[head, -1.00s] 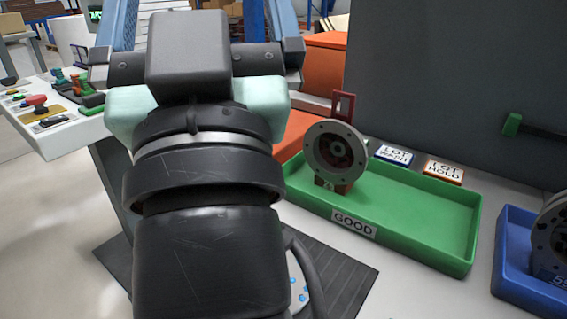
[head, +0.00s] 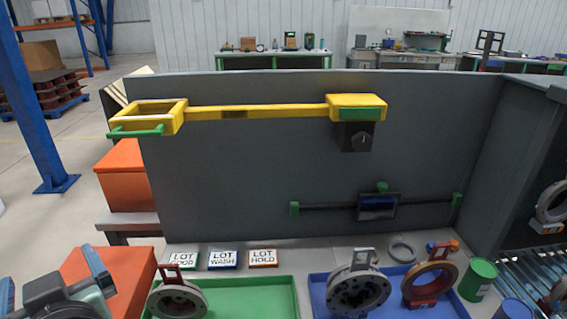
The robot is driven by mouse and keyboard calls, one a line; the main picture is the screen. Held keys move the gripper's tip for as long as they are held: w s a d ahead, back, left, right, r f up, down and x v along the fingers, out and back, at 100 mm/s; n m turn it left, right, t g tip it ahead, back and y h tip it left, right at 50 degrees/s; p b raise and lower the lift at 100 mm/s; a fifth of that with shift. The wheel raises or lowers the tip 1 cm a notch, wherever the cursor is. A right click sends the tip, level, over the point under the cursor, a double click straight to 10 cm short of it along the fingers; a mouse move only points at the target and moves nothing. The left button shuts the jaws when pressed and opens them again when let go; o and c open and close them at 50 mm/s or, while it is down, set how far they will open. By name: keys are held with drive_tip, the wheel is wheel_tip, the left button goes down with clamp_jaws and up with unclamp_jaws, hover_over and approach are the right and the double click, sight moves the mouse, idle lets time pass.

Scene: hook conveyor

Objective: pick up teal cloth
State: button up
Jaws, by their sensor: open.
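No teal cloth can be made out in the head view. My gripper (head: 47,268) is at the lower left corner, partly cut off by the frame edge. Its two blue-grey fingers stand apart with nothing seen between them. It is left of the green tray (head: 298,290), in front of an orange box.
A blue tray (head: 318,290) holds ring-shaped metal parts; a flanged part (head: 178,300) stands at the green tray's left. LOT signs (head: 222,260) line the back. A grey panel (head: 260,180) carries a yellow bar (head: 260,111). A green can (head: 478,280) stands at right.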

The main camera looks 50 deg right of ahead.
drive_tip(key=s+d+f+m+g+h+p, duration=0.1)
drive_tip(key=s+d+f+m+g+p, duration=0.2)
drive_tip(key=s+d+f+g+p, duration=0.4)
drive_tip(key=s+d+f+m+g+y, duration=0.15)
drive_tip(key=s+f+g, duration=0.25)
drive_tip(key=s+f, duration=0.6)
drive_tip(key=s+d+f+m+g+y, duration=0.1)
drive_tip(key=s+d+f+m+g, duration=0.25)
drive_tip(key=s+f, duration=0.6)
drive_tip(key=shift+g, duration=0.35)
drive_tip(key=f, duration=0.4)
drive_tip(key=s+f, duration=0.1)
drive_tip(key=f, duration=0.1)
drive_tip(key=shift+a+f, duration=0.15)
drive_tip(key=shift+a, duration=0.05)
drive_tip(key=shift+w+a+f, duration=0.1)
drive_tip(key=shift+f, duration=1.45)
drive_tip(key=shift+w+a+f, duration=0.1)
drive_tip(key=shift+f, duration=1.45)
drive_tip(key=shift+c, duration=0.3)
drive_tip(key=c, duration=1.1)
wheel_tip(320, 180, up, 10)
drive_tip(key=shift+r, duration=0.1)
drive_tip(key=shift+c, duration=0.2)
